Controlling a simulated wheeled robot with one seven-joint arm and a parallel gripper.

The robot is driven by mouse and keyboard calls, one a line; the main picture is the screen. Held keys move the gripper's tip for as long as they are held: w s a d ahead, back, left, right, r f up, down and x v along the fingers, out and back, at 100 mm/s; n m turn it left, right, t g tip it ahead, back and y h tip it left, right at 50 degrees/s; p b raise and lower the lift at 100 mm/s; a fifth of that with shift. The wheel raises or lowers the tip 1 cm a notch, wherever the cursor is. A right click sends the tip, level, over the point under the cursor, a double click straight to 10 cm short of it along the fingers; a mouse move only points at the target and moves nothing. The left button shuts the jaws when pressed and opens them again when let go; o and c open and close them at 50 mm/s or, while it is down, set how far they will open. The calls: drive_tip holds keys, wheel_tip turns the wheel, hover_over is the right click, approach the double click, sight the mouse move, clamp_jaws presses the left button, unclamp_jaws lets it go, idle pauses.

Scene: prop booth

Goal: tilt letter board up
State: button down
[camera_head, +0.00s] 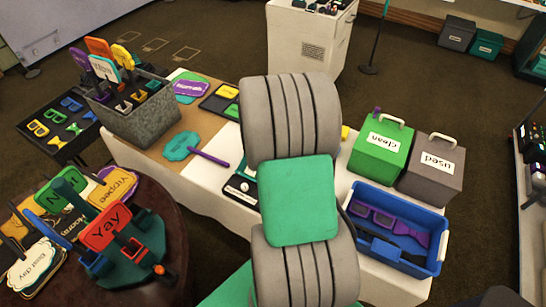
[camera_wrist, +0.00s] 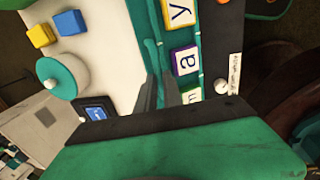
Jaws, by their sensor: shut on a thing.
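A third tile below is partly hidden. My gripper (camera_wrist: 160,82) has its two dark fingers close together at the board's left teal edge, and it is shut on that edge. The board's tilt is hard to judge from this view. In the head view my arm hides the gripper and most or all of the board.
A blue bin (camera_head: 434,262) with purple pieces stands right of my arm, near a green "clean" box (camera_head: 372,158) and a grey "used" box (camera_head: 421,178). A grey prop box (camera_head: 140,128) stands left. In the wrist view, a teal-topped cylinder (camera_wrist: 62,76) and yellow (camera_wrist: 40,35) and blue (camera_wrist: 70,22) blocks lie left.

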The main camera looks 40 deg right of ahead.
drive_tip(key=shift+s+a+f, duration=0.2)
drive_tip(key=shift+s+a, duration=0.05)
drive_tip(key=shift+a, duration=0.15)
drive_tip(key=c, duration=1.8)
unclamp_jaws()
drive_tip(key=o, duration=0.3)
drive_tip(key=shift+w+r, duration=0.1)
drive_tip(key=shift+d, duration=0.1)
drive_tip(key=shift+r, duration=0.4)
drive_tip(key=v, duration=0.7)
drive_tip(key=shift+b, duration=0.35)
